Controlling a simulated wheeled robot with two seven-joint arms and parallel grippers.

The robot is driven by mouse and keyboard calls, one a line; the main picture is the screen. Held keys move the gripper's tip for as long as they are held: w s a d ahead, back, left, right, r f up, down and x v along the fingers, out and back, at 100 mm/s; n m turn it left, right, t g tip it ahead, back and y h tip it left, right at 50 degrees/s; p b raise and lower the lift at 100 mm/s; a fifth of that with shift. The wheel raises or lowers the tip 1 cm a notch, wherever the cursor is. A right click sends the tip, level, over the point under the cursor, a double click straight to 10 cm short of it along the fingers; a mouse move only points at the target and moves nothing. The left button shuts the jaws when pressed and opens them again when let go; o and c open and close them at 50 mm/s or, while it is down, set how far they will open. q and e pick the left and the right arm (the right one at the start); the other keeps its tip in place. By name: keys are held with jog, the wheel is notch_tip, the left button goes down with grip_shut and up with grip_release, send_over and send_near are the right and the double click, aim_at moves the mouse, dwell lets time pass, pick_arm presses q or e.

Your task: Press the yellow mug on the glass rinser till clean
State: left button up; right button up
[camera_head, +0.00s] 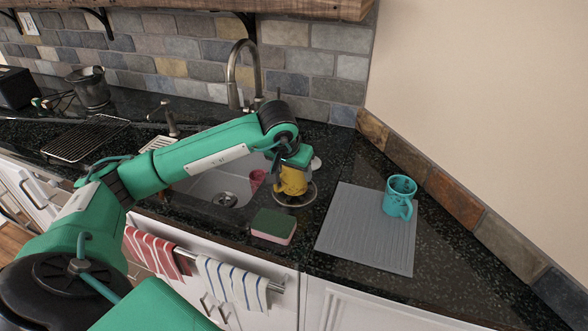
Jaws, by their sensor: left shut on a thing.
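The yellow mug (291,181) is at the right edge of the sink, under my left gripper (297,163). My left gripper points down and is shut on the yellow mug. The glass rinser (294,199) is a round dark disc with a light rim directly below the mug. The mug appears to be over or on it; I cannot tell whether they touch. The gripper hides the top of the mug. My right gripper is not in view.
A sponge (273,226) lies in front of the rinser. A teal mug (399,196) stands on a grey drying mat (345,240) at the right. A pink cup (257,178) is in the sink (205,187). The tall faucet (232,75) rises behind.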

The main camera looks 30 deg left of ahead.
pick_arm(q)
jog(key=shift+f+b, duration=0.35)
jog(key=shift+f, duration=0.05)
dwell(1.9)
jog(key=shift+r+p, duration=1.7)
jog(key=shift+r, duration=1.85)
